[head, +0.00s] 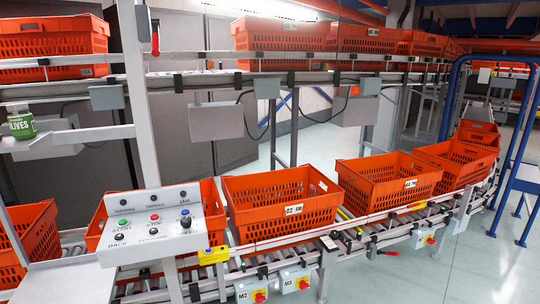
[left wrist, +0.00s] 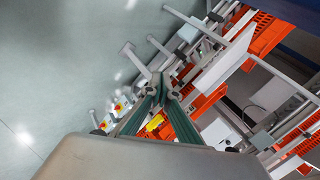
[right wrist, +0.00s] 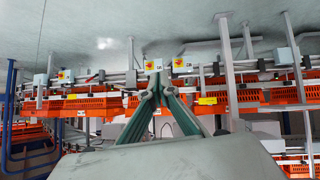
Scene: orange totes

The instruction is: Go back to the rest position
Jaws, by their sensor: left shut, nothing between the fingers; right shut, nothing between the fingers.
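My left gripper (left wrist: 159,88) shows in the left wrist view with its green-lined fingers closed together at the tips and nothing between them. My right gripper (right wrist: 155,85) shows in the right wrist view, also shut and empty. Neither gripper shows in the head view. Both hang in free air, apart from the conveyor and the totes behind them in the wrist views.
Orange totes (head: 281,204) stand on a roller conveyor (head: 350,238) in front of me, with more on an upper line (head: 280,36). A control panel (head: 153,226) stands at the front left. Floor (head: 440,275) is clear at right.

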